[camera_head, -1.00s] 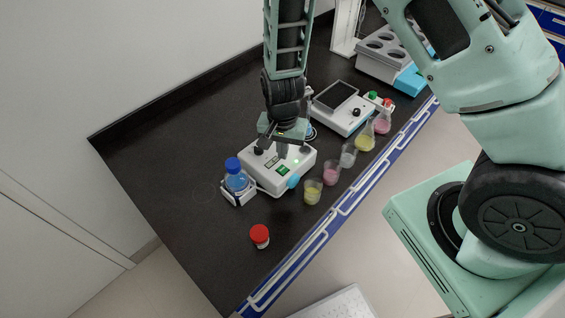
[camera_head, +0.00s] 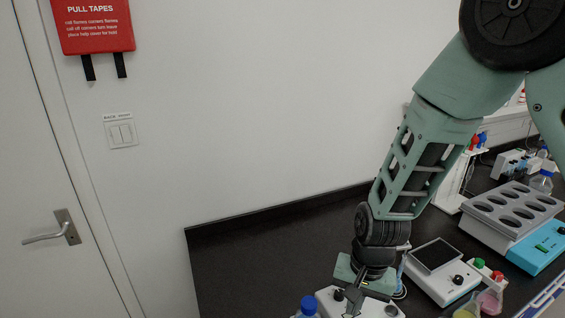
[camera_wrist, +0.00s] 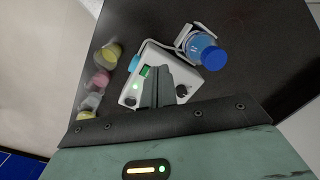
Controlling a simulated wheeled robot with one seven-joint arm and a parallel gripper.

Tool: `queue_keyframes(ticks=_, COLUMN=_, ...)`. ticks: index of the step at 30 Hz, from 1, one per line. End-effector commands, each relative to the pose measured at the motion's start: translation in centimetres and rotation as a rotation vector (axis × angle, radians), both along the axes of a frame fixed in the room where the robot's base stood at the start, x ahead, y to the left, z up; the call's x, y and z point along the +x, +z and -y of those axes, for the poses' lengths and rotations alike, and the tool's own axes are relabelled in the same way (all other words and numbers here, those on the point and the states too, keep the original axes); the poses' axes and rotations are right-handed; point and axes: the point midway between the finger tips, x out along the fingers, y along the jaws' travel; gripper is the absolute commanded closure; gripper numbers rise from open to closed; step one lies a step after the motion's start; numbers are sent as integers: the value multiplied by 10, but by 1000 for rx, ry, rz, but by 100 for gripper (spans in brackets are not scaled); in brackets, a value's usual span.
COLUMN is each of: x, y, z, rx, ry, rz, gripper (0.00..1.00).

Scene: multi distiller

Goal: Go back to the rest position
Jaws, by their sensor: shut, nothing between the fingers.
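My gripper (camera_head: 352,303) is over the white device with a green switch, near the lower edge of the head view. In the wrist view the gripper fingers (camera_wrist: 157,76) are together, with nothing between them. The white device (camera_wrist: 190,84) shows behind the fingers there, its green switch lit. Whether the fingertips touch the device cannot be told.
A blue-capped bottle (camera_wrist: 203,50) stands in a holder beside the device. Several flasks and beakers with coloured liquid, such as a yellow one (camera_wrist: 108,54), line the bench edge. A scale-like device (camera_head: 437,272) and a grey rack (camera_head: 512,212) stand to the right. The dark bench (camera_head: 240,262) is clear at left.

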Motion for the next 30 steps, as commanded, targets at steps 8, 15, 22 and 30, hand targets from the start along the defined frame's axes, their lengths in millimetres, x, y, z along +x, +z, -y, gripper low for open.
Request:
queue_keyframes(ticks=8, x=-86, y=48, z=-38, rx=78, ry=525, rz=44, gripper=100)
queue_keyframes(ticks=15, x=-153, y=64, z=-27, rx=23, ry=912, rz=92, gripper=100)
queue_keyframes(ticks=22, x=-177, y=67, z=-16, rx=-24, ry=1059, rz=106, gripper=100)
queue_keyframes(ticks=30, x=-178, y=69, z=-15, rx=-27, ry=1065, rz=106, gripper=100)
